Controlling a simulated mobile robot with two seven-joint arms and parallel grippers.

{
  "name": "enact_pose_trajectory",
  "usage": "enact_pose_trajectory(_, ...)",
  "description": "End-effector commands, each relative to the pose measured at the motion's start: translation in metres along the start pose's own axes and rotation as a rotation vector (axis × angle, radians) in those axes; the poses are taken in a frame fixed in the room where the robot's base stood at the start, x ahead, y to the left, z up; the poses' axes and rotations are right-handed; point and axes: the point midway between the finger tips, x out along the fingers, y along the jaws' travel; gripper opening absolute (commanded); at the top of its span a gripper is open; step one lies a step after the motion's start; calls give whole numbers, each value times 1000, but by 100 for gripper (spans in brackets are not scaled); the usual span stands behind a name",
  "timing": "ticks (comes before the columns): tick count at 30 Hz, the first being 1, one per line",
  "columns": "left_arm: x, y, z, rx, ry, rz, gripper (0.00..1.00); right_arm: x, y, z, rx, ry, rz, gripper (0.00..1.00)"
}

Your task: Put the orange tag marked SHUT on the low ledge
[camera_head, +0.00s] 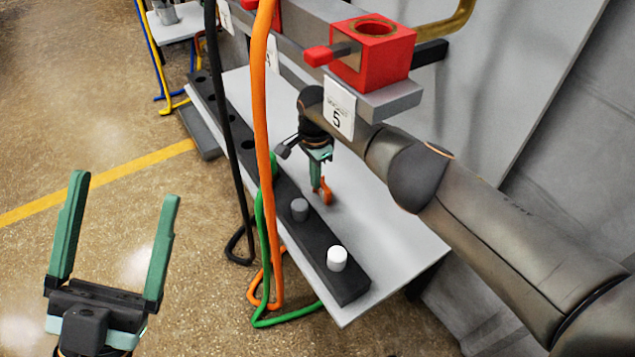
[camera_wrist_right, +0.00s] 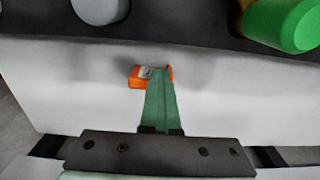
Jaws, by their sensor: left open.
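My right gripper (camera_head: 319,185) hangs over the pale grey ledge (camera_head: 385,240), low beside the black rail. Its green fingers (camera_wrist_right: 160,105) are closed together on a small orange tag (camera_wrist_right: 137,77). The orange tag (camera_head: 327,192) also shows at the fingertips in the head view. The tag is partly covered by the fingers and its marking cannot be read. I cannot tell whether it touches the ledge. My left gripper (camera_head: 125,188) is open and empty at the lower left, over the floor, away from the ledge.
A black rail (camera_head: 322,241) with holes, a grey knob (camera_head: 299,209) and a white knob (camera_head: 337,259) runs along the ledge. Orange (camera_head: 260,100), black and green hoses hang in front. A red valve block (camera_head: 372,55) sits above, over the plate marked 5 (camera_head: 338,108).

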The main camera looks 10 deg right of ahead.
Motion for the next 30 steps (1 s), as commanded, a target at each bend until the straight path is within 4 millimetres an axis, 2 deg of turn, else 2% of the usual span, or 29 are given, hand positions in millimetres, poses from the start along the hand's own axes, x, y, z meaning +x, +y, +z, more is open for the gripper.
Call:
enact_pose_trajectory(14, -1, 0, 2, -2, -2, -9, 89, 0, -1, 1, 0, 0, -1, 0)
enact_pose_trajectory(30, -1, 1, 2, -1, -2, -4, 89, 0, -1, 0, 0, 0, 0, 59)
